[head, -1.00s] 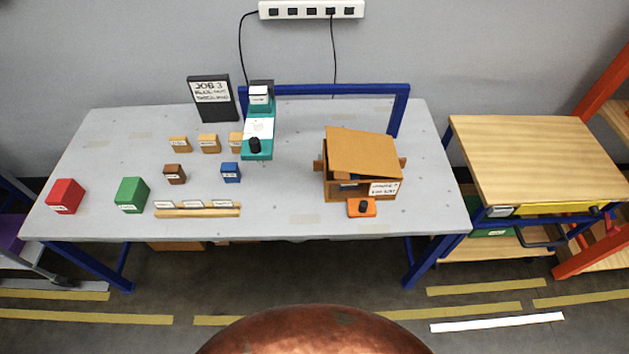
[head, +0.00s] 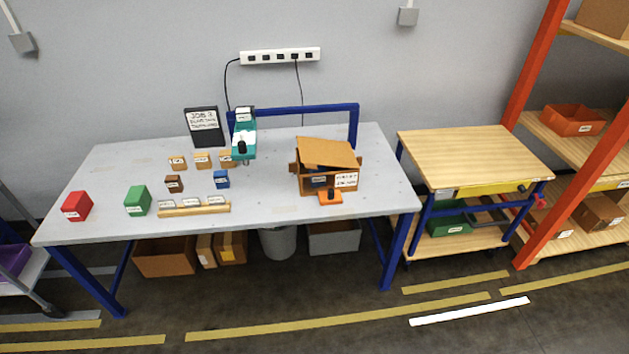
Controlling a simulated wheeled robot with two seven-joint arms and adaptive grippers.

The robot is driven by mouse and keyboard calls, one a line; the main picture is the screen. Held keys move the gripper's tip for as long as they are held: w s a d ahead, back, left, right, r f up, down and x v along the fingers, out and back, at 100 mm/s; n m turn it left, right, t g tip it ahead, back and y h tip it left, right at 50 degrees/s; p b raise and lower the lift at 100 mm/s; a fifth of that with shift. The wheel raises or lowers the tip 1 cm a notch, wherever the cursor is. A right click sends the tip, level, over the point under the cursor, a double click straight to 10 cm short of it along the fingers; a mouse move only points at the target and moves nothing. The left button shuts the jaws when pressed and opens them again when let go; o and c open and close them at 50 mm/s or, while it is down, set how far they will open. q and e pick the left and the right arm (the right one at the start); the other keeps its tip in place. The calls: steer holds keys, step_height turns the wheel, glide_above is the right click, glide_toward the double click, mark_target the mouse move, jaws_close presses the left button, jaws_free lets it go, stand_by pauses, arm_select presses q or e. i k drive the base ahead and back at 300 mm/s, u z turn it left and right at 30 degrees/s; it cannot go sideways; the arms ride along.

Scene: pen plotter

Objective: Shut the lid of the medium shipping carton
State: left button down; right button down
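An orange-brown carton (head: 343,181) with a white label on its front stands on the right part of the grey table. Its lid (head: 327,152) is tilted and partly raised, with a dark gap under its front edge where something blue shows inside. I cannot read the label, so I cannot tell its size name. Neither of my grippers is in the head view.
A small orange block with a black knob (head: 331,197) sits before the carton. A teal device (head: 244,141) stands left of it, with several small boxes further left. A wooden cart (head: 474,156) stands right of the table (head: 274,198). The floor in front is clear.

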mark_target(313, 152)
steer(key=u, duration=0.75)
steer(key=i, duration=0.85)
steer(key=z, duration=0.15)
